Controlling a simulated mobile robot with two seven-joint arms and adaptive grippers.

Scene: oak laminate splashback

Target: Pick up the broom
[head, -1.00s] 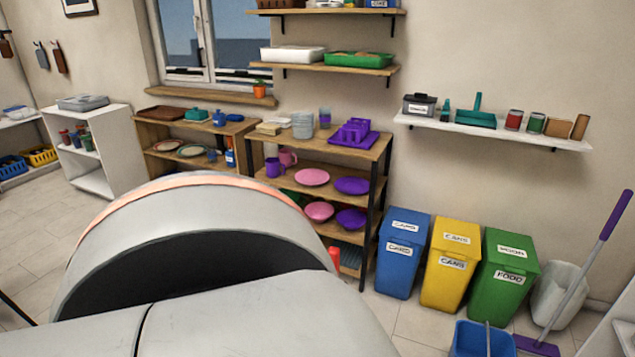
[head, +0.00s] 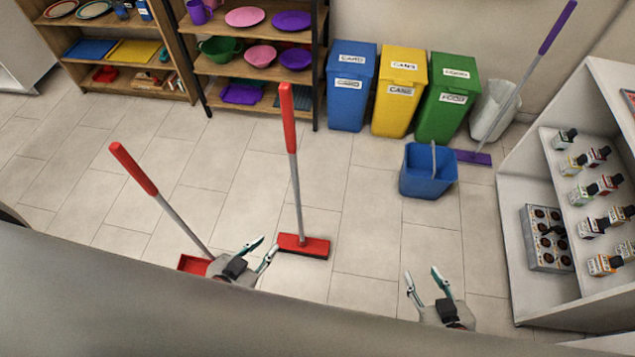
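A broom with a red grip, grey pole and red head (head: 303,246) stands upright on the tiled floor in the middle of the head view. To its left a red dustpan (head: 192,264) has a long grey pole and red grip, leaning to the upper left. My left gripper (head: 269,243) is open and empty, between dustpan and broom head in the picture; its depth relative to the broom is unclear. My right gripper (head: 422,276) is open and empty, to the right of the broom. A second broom, with a purple head (head: 473,157) and purple grip, stands at the back right.
A blue bucket (head: 428,172) stands on the floor right of the red broom. Blue (head: 348,100), yellow (head: 399,105) and green (head: 447,110) bins line the wall. A white shelf with bottles (head: 510,190) bounds the right.

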